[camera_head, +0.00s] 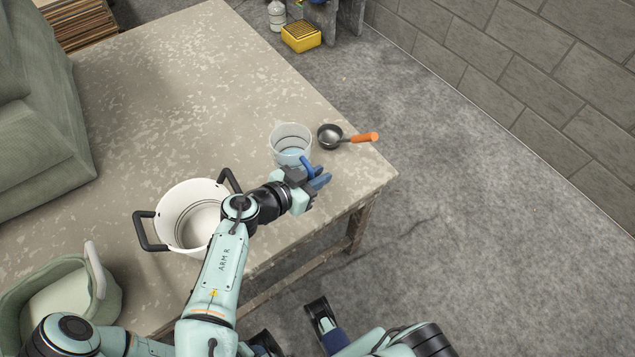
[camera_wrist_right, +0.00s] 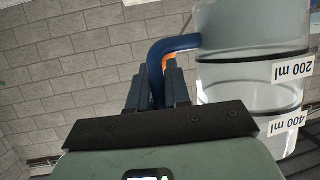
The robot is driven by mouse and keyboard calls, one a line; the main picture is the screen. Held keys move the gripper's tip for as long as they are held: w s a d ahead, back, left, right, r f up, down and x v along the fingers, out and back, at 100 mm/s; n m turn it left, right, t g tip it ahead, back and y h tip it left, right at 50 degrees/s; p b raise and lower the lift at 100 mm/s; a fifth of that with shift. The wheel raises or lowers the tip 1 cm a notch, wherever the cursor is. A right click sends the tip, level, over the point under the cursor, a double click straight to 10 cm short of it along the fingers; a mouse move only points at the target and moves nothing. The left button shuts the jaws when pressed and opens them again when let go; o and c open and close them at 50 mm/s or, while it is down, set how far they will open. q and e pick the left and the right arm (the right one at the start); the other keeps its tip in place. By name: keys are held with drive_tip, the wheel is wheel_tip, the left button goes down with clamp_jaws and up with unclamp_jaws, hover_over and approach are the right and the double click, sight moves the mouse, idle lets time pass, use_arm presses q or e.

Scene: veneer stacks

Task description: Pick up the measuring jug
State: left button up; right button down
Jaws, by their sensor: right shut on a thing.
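The measuring jug (camera_head: 290,138) is a clear, ribbed vessel with dark bands and a blue handle. It stands upright near the table's right corner; I cannot tell whether its base touches the table. My right gripper (camera_head: 318,177) is at its near side, shut on the blue handle. In the right wrist view, the handle (camera_wrist_right: 176,46) runs between the two dark blue fingers (camera_wrist_right: 158,85). The jug's wall (camera_wrist_right: 245,70) fills the right side there, with 200 ml and 400 ml labels upside down.
A small dark pan (camera_head: 330,136) with an orange handle is close right of the jug. A white pot (camera_head: 190,215) with black handles stands left of my right forearm. The table (camera_head: 190,70) is bare behind the jug. A yellow box (camera_head: 301,36) lies beyond it.

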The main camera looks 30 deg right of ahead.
wheel_tip(320, 180, up, 10)
drive_tip(key=p, duration=0.1)
drive_tip(key=shift+r+p, duration=0.2)
drive_tip(key=shift+p, duration=0.2)
idle(0.4)
